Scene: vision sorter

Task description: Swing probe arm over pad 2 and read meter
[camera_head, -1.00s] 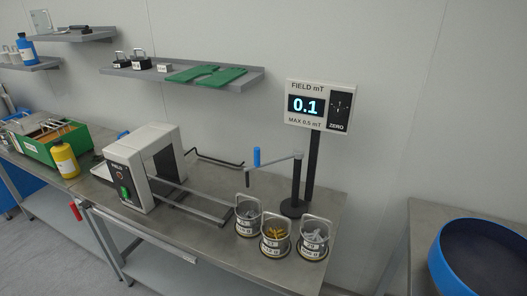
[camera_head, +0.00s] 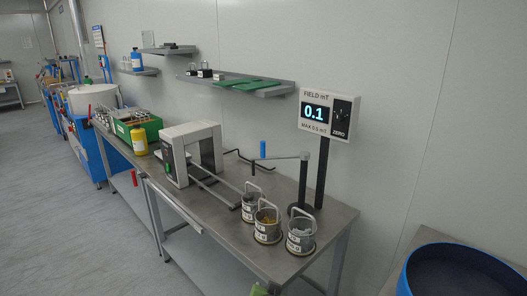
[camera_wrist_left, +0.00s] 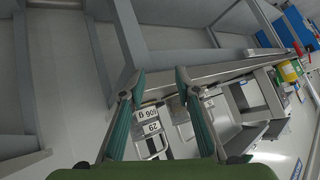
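The field meter (camera_head: 328,115) stands on a black post at the bench's back right and reads 0.1, with "MAX 0.5 mT" beneath. The probe arm (camera_head: 282,158) is a grey bar on a dark stand, pointing left, with a blue handle (camera_head: 263,149) near its free end. Three wire-handled baskets (camera_head: 250,206) (camera_head: 267,226) (camera_head: 300,236) stand in front of it; pads beneath are hard to make out. My left gripper (camera_wrist_left: 161,77) is open and empty in the left wrist view, apart from the baskets. My right gripper is not in view.
A white tunnel-shaped machine (camera_head: 192,150) with rails stands left of the baskets. A blue-rimmed tub (camera_head: 408,275) is at lower right.

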